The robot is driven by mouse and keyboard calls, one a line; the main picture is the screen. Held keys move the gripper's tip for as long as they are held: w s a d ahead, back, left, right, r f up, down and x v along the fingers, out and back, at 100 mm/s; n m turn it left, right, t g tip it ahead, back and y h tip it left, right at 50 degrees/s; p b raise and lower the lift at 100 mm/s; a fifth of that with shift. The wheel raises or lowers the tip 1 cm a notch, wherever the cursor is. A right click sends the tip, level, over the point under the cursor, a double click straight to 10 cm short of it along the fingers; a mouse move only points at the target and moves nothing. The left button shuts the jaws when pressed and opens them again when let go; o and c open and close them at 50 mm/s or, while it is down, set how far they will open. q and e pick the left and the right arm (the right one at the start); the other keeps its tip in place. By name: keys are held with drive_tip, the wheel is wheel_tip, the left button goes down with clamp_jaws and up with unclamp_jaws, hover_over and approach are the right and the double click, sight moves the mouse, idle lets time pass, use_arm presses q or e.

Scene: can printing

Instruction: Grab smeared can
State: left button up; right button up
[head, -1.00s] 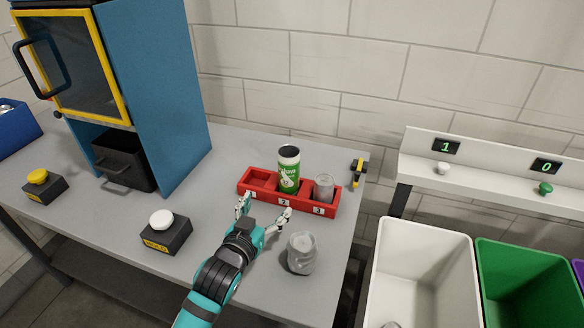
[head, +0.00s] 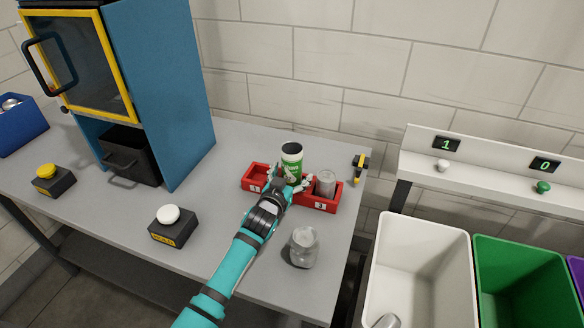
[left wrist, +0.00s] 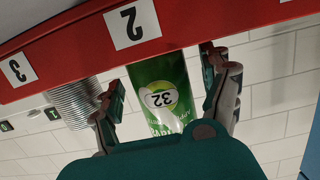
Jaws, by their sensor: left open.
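A green printed can (head: 291,161) stands upright in the middle compartment, marked 2, of the red rack (head: 322,205). In the left wrist view the gripper (left wrist: 165,95) has one finger left and one right of the can, with no clear grip. The can's lower part is hidden in the head view. My right gripper is not in view.
A plain silver can (head: 325,183) stands in compartment 3, close beside my gripper. Another grey can (head: 303,247) stands on the grey table (head: 235,270). A white-button box (head: 172,228) is to the left. White (head: 416,240) and green (head: 520,262) bins stand right.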

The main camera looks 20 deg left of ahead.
use_arm(q)
drive_tip(key=shift+w+f, duration=0.15)
drive_tip(key=shift+w, duration=0.4)
drive_tip(key=c, duration=0.8)
drive_tip(key=shift+c, duration=0.2)
